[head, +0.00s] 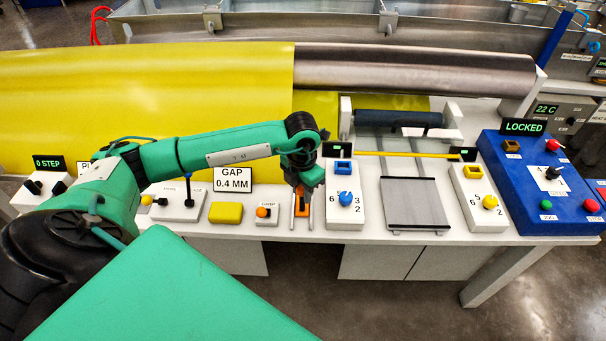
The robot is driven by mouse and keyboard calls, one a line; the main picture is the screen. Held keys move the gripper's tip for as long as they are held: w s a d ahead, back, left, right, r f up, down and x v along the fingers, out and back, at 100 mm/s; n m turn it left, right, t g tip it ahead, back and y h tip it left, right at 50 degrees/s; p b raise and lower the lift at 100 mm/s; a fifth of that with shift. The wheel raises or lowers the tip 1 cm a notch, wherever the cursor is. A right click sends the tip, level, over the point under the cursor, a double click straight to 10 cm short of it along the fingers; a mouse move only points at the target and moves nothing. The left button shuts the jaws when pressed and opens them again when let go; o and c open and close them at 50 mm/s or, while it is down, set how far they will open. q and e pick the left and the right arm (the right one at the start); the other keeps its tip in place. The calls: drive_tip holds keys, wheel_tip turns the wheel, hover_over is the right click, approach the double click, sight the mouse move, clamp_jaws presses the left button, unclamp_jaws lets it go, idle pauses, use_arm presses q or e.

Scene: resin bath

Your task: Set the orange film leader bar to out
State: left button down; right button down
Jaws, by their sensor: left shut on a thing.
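The orange film leader bar (301,209) shows as a small upright orange piece between two thin grey rails near the front edge of the white table. My left gripper (303,191) comes down on it from above and is shut on it. The jaws and wrist hide the upper part of the bar and much of its slot. I see no readable marks for its positions. My right gripper is not in view.
Left of the bar stand a small box with an orange knob (263,212) and a yellow block (226,212). Right of it is a panel with a blue dial (345,198), then a grey plate (414,203). A blue console (540,183) with a LOCKED display stands at right.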

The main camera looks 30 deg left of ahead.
use_arm(q)
drive_tip(key=s+d, duration=0.2)
drive_tip(key=s, duration=0.1)
drive_tip(key=shift+s, duration=0.1)
drive_tip(key=shift+s+d, duration=0.1)
drive_tip(key=c, duration=1.3)
unclamp_jaws()
drive_tip(key=shift+o, duration=1)
drive_tip(key=shift+s, duration=0.15)
